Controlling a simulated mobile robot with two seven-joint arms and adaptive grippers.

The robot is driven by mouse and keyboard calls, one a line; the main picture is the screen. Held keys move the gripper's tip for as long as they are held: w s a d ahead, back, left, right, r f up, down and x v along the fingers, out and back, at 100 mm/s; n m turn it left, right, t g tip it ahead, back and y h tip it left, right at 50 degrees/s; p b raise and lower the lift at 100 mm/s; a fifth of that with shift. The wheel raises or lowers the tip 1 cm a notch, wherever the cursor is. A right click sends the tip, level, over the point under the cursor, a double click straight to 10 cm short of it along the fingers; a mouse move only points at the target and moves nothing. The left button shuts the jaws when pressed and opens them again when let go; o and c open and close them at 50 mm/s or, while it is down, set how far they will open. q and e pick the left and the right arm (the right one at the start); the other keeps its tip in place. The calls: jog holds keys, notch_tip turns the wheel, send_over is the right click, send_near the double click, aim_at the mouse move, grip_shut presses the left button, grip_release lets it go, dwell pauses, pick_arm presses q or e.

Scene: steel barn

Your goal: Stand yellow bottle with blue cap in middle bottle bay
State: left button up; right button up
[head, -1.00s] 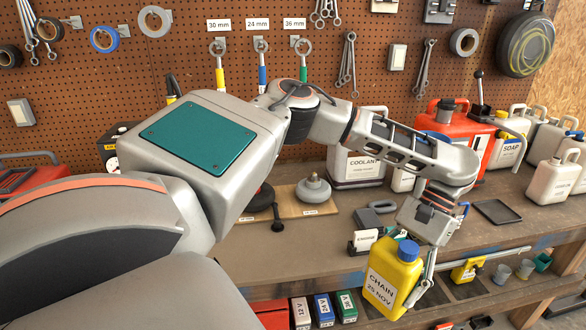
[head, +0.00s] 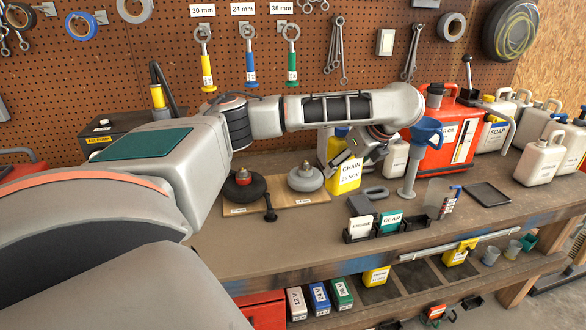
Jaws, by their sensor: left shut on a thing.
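The yellow bottle (head: 345,176) with a blue cap and a CHAIN 25 NOV label is upright, toward the back of the bench. My left gripper (head: 352,152) is shut on it near its upper right side; the fingers are partly hidden by my wrist. I cannot tell whether its base touches the bench top. On the shelf below the bench front, dark bays (head: 416,273) form a row. A small yellow container (head: 376,276) and another yellow container (head: 460,251) stand along this row. My right gripper is not in view.
On the bench are a blue funnel (head: 425,132) on a stand, a red oil can (head: 455,130), white jugs (head: 541,157), a card holder (head: 386,228) and a black tray (head: 488,195). A wooden board (head: 285,195) lies left of the bottle.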

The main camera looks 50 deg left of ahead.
pick_arm(q)
jog(key=a+r+m+t, duration=0.25)
jog(key=a+r, duration=0.25)
jog(key=a, duration=0.4)
jog(key=shift+m+g+h, duration=0.3)
jog(key=shift+m+g, duration=0.05)
jog(key=shift+m, duration=0.1)
jog(key=f+b, duration=0.2)
jog(key=f, duration=0.4)
jog(key=f+b, duration=0.2)
jog(key=f, duration=0.5)
jog(key=f+b, duration=0.2)
jog(key=f, duration=0.4)
jog(key=shift+w+a+f, duration=0.1)
jog(key=shift+w+f, duration=0.1)
jog(key=shift+w, duration=0.15)
jog(key=shift+p, duration=0.4)
jog(key=shift+p, duration=0.55)
